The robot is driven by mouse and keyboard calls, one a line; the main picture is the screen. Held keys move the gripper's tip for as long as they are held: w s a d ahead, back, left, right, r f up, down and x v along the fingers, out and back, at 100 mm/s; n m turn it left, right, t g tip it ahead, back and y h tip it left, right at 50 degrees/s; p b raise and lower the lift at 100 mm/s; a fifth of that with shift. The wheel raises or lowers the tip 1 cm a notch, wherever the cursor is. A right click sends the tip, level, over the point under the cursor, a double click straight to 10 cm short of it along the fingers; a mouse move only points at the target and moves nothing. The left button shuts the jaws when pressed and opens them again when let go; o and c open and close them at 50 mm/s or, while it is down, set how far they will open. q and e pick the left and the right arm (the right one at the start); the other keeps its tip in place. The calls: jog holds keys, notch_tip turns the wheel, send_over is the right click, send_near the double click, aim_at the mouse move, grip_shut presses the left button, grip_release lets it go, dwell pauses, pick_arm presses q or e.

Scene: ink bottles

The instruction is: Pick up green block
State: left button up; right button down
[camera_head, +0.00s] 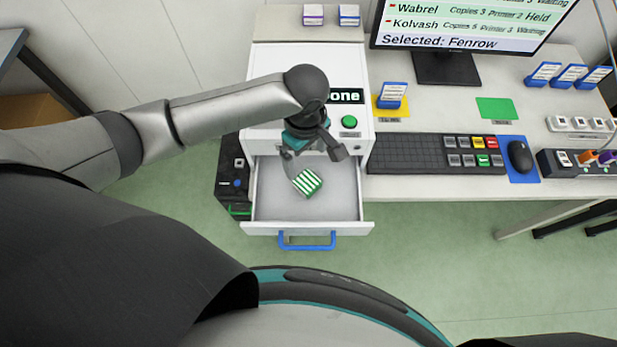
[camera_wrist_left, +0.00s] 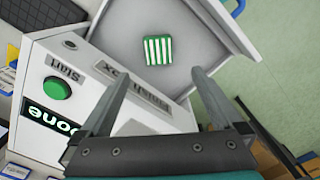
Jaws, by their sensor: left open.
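The green block (camera_head: 307,182) has white stripes and lies in the open white drawer (camera_head: 280,208). It also shows in the left wrist view (camera_wrist_left: 158,50), on the drawer floor beyond my fingertips. My left gripper (camera_head: 314,155) is above the back part of the drawer, just behind and above the block. In the left wrist view, my left gripper (camera_wrist_left: 158,85) has its two fingers spread apart with nothing between them. The block is apart from the fingers. My right gripper is not in view.
The drawer has a blue handle (camera_head: 307,241) at its front. The white machine above it has a green button (camera_head: 349,121). A keyboard (camera_head: 407,154), mouse (camera_head: 520,156) and monitor (camera_head: 459,28) stand to the right. A black unit (camera_head: 232,185) stands left of the drawer.

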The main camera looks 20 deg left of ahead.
pick_arm(q)
jog(key=b, duration=0.1)
send_over(306, 180)
jog(key=f, duration=0.5)
jog(key=shift+s+d+f, duration=0.15)
jog(key=shift+s+f, duration=0.1)
jog(key=shift+f, duration=0.8)
jog(key=shift+w+f+b, duration=0.15)
jog(key=shift+f+b, duration=0.3)
jog(key=shift+f, duration=0.75)
jog(key=shift+w+f+b, duration=0.1)
jog(key=shift+f+b, duration=0.35)
jog(key=shift+f, duration=0.7)
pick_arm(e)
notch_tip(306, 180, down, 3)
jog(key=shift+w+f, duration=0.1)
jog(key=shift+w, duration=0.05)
pick_arm(q)
jog(key=shift+c, duration=0.2)
grip_shut()
jog(key=shift+r, duration=0.15)
